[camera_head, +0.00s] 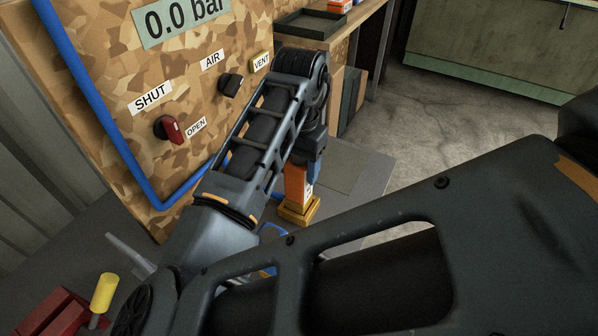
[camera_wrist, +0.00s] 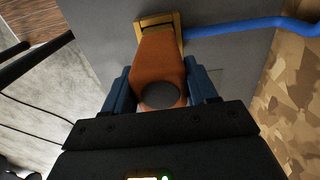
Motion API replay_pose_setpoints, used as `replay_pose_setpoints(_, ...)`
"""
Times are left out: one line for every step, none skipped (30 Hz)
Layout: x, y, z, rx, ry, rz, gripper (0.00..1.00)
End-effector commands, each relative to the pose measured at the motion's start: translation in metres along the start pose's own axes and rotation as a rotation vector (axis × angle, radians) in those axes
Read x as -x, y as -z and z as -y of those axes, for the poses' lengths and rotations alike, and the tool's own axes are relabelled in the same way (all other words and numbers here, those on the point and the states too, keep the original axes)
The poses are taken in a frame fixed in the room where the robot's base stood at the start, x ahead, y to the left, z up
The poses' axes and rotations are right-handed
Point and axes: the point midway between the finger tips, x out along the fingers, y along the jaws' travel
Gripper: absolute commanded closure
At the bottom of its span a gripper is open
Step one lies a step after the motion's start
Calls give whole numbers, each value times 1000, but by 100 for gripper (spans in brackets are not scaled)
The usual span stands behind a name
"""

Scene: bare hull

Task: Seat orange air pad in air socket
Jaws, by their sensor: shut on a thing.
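The orange air pad (camera_head: 296,183) is held upright between the blue fingers of my gripper (camera_head: 305,172). In the wrist view the orange pad (camera_wrist: 160,60) has a dark round spot on its near face, with a blue finger on each side. Its lower end meets the yellow air socket (camera_head: 298,214), which also shows in the wrist view (camera_wrist: 174,19) as a frame around the pad's far end. I cannot tell how deep the pad sits, as the pad and gripper hide the inside of the socket.
A camouflage panel (camera_head: 190,60) stands on the left with a 0.0 bar display (camera_head: 182,18), a red SHUT/OPEN knob (camera_head: 170,128) and a black AIR/VENT knob (camera_head: 231,84). A blue hose (camera_wrist: 245,28) runs to the socket. A black tray (camera_head: 310,24) lies behind.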

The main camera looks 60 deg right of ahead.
Motion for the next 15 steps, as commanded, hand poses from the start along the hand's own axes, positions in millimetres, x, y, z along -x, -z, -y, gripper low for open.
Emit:
replay_pose_setpoints(-8,0,0,1,-1,0,100)
replay_pose_setpoints(-12,0,0,1,-1,1,100)
replay_pose_setpoints(-17,0,0,1,-1,1,100)
replay_pose_setpoints(-20,0,0,1,-1,0,100)
replay_pose_setpoints(-21,0,0,1,-1,0,100)
replay_pose_setpoints(-22,0,0,0,0,-1,100)
replay_pose_setpoints(-22,0,0,0,0,-1,100)
replay_pose_setpoints(-22,0,0,0,1,-1,100)
replay_pose_setpoints(-22,0,0,0,1,-1,100)
replay_pose_setpoints(-22,0,0,0,1,-1,100)
replay_pose_setpoints(-22,0,0,0,1,-1,100)
replay_pose_setpoints(-22,0,0,0,1,-1,100)
replay_pose_setpoints(-23,0,0,0,0,-1,100)
replay_pose_setpoints(-24,0,0,0,0,-1,100)
replay_pose_setpoints(-25,0,0,0,0,-1,100)
